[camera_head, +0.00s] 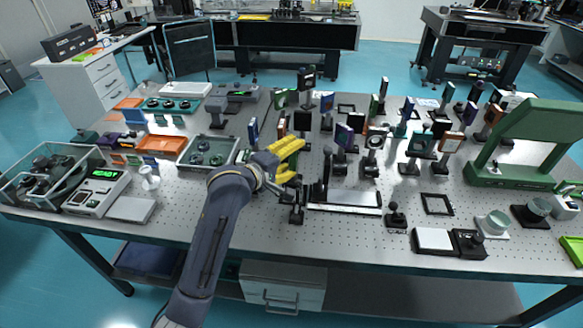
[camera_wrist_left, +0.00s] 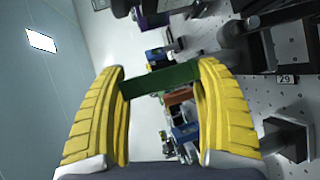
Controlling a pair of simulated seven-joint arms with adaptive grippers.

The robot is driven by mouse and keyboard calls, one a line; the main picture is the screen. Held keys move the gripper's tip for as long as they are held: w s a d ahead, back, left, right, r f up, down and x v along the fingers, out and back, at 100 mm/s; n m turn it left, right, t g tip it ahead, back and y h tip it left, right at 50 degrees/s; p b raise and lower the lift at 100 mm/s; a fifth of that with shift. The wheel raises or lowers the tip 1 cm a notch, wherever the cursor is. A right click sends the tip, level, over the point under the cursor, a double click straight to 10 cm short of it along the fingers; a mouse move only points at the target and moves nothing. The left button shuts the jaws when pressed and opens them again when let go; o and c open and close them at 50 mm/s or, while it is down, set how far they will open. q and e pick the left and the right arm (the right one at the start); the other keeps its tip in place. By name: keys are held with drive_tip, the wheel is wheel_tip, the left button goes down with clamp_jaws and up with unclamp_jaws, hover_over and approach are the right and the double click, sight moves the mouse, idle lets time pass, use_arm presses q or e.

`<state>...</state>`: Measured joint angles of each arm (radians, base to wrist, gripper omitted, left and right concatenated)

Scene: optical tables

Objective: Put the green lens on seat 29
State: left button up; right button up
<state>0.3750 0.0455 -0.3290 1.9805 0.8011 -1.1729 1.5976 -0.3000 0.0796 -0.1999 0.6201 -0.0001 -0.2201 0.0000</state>
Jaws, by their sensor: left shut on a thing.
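My left gripper (camera_head: 287,160) has yellow ribbed fingers and hangs over the middle of the table, left of centre. In the left wrist view its fingers (camera_wrist_left: 160,95) are shut on the green lens (camera_wrist_left: 160,79), seen as a green bar across the fingertips. In the head view I cannot make out the held lens apart from the fingers. A label reading 29 (camera_wrist_left: 286,79) lies on the perforated table at the right of the left wrist view, apart from the lens. A black holder (camera_wrist_left: 287,139) stands near that label. My right gripper is not in view.
Several optics on posts (camera_head: 374,140) crowd the table right of and behind the gripper. A small black post holder (camera_head: 297,213) stands just in front. A long white-topped stage (camera_head: 352,198) lies to the right. A grey tray (camera_head: 183,160) is at left.

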sight(292, 167)
use_arm(q)
drive_tip(key=shift+f, duration=2.1)
drive_tip(key=o, duration=1.6)
drive_tip(key=shift+f, duration=0.15)
drive_tip(key=v, duration=1.2)
